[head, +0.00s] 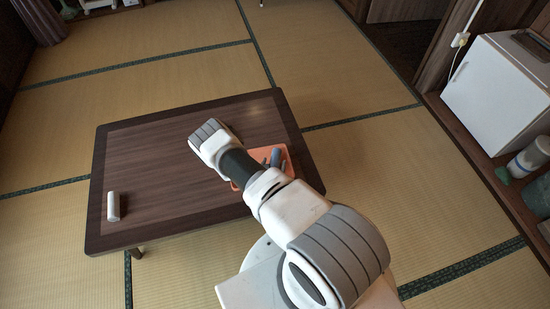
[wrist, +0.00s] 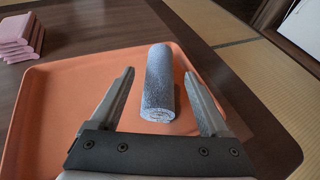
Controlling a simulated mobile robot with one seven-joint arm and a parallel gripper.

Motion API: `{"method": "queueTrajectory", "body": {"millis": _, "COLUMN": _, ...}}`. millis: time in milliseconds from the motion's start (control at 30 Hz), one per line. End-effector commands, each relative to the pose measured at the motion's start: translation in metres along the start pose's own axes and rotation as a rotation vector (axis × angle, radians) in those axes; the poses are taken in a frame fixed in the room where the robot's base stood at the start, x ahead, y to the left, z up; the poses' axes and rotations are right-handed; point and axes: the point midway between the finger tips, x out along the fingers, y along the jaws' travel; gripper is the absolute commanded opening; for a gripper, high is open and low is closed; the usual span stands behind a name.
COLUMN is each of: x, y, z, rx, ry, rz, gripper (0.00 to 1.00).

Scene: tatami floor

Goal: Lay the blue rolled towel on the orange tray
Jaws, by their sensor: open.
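The blue rolled towel (wrist: 160,80) lies on the orange tray (wrist: 55,105) in the wrist view, its near end showing the spiral of the roll. My gripper (wrist: 159,74) is open, with one finger on each side of the towel and a gap visible on both sides. In the head view my arm covers much of the orange tray (head: 289,168). A small grey-blue shape shows at the tray there, but I cannot tell whether it is the towel or my fingers.
The tray rests on a dark wooden low table (head: 160,150). A pale roll (head: 114,206) lies at the table's left end. A stack of pink folded cloths (wrist: 15,38) sits beyond the tray. A white cabinet (head: 497,88) stands at the right. Tatami floor around the table is clear.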

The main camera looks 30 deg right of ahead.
Motion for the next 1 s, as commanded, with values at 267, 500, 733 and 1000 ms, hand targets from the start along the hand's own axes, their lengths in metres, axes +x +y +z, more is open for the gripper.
{"method": "queueTrajectory", "body": {"millis": 267, "x": -0.060, "y": 0.001, "z": 0.002, "rx": -0.003, "ry": 0.002, "rz": 0.003, "gripper": 0.80}}
{"method": "queueTrajectory", "body": {"millis": 500, "x": -0.081, "y": 0.001, "z": 0.004, "rx": 0.004, "ry": -0.003, "rz": -0.003, "gripper": 0.80}}
{"method": "queueTrajectory", "body": {"millis": 733, "x": -0.075, "y": 0.013, "z": 0.062, "rx": 0.099, "ry": -0.074, "rz": -0.101, "gripper": 0.80}}
{"method": "queueTrajectory", "body": {"millis": 1000, "x": -0.079, "y": 0.016, "z": 0.169, "rx": 0.302, "ry": -0.180, "rz": -0.306, "gripper": 0.80}}
